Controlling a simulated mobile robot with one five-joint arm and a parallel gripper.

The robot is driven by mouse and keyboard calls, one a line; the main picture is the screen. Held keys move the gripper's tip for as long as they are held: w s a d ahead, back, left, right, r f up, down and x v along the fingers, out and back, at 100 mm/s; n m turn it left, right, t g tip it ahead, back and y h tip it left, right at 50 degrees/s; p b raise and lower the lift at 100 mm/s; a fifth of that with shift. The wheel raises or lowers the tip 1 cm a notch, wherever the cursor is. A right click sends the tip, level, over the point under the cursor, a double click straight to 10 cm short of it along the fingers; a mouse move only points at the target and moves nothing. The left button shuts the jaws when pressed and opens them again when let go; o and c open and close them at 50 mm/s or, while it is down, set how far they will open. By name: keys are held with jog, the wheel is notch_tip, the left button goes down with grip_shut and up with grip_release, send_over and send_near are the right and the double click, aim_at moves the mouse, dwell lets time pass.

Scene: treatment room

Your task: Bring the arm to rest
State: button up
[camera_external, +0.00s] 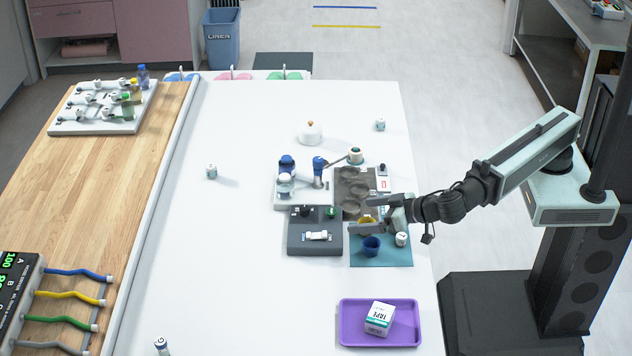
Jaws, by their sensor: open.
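My arm reaches in from the right, from its dark column, over the right edge of the white table (240,290). My gripper (372,212) is open at the end of the arm. It is above the border of a grey tray with round hollows (352,190) and a teal mat (398,255). A yellow cup (364,226) is just below the fingers, partly hidden by them; I cannot tell whether they touch it. A blue cup (371,246) stands on the mat in front of it, and a small white jar (401,239) stands to its right.
A dark grey block with small items (314,245) and a white rack with blue-capped bottles (300,203) stand left of the gripper. A purple tray (350,335) holding a tape box (380,318) is at the front right. The table's left part is mostly clear.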

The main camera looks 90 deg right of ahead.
jog(key=d+r+m+g+p, duration=0.2)
jog(key=d+g+p, duration=0.3)
jog(key=d, duration=1)
jog(key=d+r+m+g+p, duration=0.25)
jog(key=d+p, duration=0.35)
jog(key=d, duration=0.9)
jog(key=s+d+n+g+y+p, duration=0.2)
jog(key=s+d+n+g+p, duration=0.1)
jog(key=s, duration=0.1)
jog(key=s+a+f+n+g+y, duration=0.1)
jog(key=s+a+f+n+y, duration=0.1)
jog(key=a+n, duration=0.4)
jog(key=shift+s+a+n+y+b, duration=0.25)
jog(key=shift+s+n+y+b, duration=0.1)
jog(key=shift+s+y, duration=0.4)
